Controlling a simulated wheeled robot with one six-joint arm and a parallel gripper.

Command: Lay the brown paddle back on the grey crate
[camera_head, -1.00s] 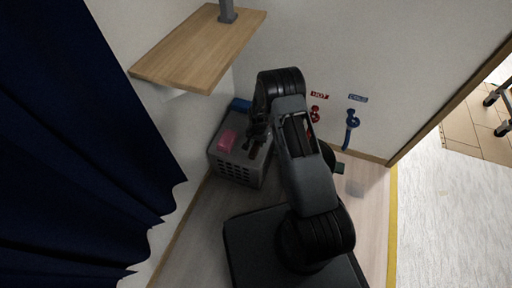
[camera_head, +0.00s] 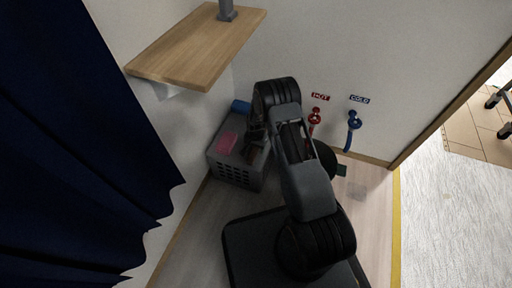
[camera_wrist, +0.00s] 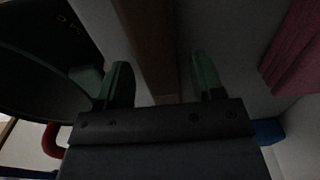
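The grey crate (camera_head: 236,177) stands on the floor in the corner, left of my arm in the head view. The brown paddle (camera_wrist: 150,35) shows in the wrist view as a brown strip running between my fingers, over the crate's grey top (camera_wrist: 228,35). In the head view a small brown part of it (camera_head: 249,154) shows on the crate, beside my wrist. My gripper (camera_wrist: 161,65) has its two green fingers apart, one on each side of the strip, with gaps to it. My arm hides much of the paddle in the head view.
A pink thing (camera_head: 227,142) lies on the crate's left part, and a blue thing (camera_head: 241,106) is at its back. A wooden shelf (camera_head: 190,50) juts out above. Red (camera_head: 314,117) and blue (camera_head: 353,120) taps are on the wall. A dark blue curtain (camera_head: 75,160) hangs left.

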